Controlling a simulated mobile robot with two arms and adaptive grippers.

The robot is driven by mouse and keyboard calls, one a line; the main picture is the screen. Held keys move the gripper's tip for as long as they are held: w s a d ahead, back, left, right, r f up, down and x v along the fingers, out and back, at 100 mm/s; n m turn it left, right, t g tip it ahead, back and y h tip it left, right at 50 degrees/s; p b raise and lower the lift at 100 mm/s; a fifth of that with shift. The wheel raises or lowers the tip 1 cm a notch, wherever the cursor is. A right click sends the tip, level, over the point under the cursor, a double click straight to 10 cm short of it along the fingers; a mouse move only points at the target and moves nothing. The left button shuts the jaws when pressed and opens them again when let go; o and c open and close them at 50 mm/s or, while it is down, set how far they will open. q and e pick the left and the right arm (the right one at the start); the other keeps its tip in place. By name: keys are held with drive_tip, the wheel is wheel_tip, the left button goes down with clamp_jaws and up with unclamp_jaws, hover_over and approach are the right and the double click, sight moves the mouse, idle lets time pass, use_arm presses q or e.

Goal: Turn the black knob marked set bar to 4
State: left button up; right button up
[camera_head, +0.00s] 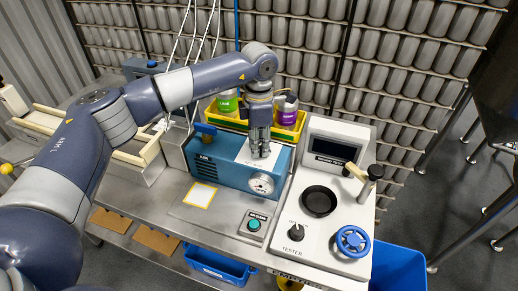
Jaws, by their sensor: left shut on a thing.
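My left gripper (261,150) points down over the white plate (247,153) on top of the blue air unit (230,171). It is shut on the black knob there, which the fingers almost wholly hide. The knob's marks and pointer are too small or covered to read. A round white gauge (262,184) sits on the front of the blue unit; its needle cannot be read. My right gripper is not in view.
The tester (325,190) stands to the right with another black knob (296,232), a blue handwheel (352,241) and a lever (370,180). A green button box (254,225) is in front. A yellow tray (290,134) with cans is behind. The bench's front left is mostly clear.

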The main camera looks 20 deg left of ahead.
use_arm(q)
drive_tip(key=shift+n+b, duration=1.1)
drive_tip(key=shift+n, duration=1.1)
drive_tip(key=o, duration=1.1)
drive_tip(key=shift+r, duration=0.1)
wheel_tip(320, 180, up, 12)
drive_tip(key=shift+f, duration=0.1)
